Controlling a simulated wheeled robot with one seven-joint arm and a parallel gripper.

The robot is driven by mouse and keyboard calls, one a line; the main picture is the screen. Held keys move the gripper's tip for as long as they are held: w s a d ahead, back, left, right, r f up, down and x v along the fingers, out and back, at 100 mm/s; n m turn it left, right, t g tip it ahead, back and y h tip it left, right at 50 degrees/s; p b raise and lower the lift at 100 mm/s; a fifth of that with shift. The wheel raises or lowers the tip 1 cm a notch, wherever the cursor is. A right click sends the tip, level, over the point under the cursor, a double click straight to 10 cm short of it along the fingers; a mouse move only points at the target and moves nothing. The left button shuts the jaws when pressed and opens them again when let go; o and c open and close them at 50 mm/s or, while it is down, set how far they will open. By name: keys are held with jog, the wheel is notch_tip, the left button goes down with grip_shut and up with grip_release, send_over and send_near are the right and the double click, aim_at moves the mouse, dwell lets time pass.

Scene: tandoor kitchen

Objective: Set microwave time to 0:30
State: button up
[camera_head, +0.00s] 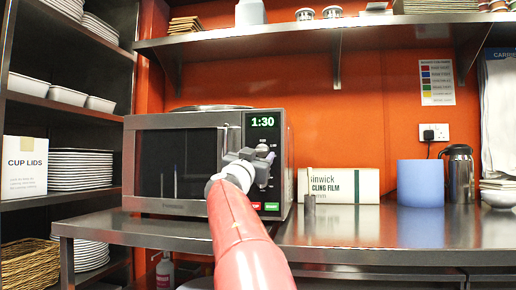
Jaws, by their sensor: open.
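The microwave (170,163) stands on the steel counter at the left, its door shut. Its green display (262,121) reads 1:30. Below the display is the dark control panel, with a red button (256,206) and a green button (272,206) at its foot. My red arm reaches up from the bottom of the view to the microwave's front. My gripper (262,166) is open in front of the control panel and hides its middle part. Whether a fingertip touches a knob or key there I cannot tell.
The steel counter (400,235) is clear at the front right. On it stand a cling film box (345,185), a blue cylinder (420,183) and a steel flask (459,172). A shelf (400,22) runs above. A rack with plates (80,168) stands at the left.

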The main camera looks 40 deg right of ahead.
jog(key=shift+x, duration=1)
jog(key=shift+c, duration=0.5)
jog(key=c, duration=0.8)
jog(key=shift+c, duration=0.2)
jog(key=shift+n, duration=0.3)
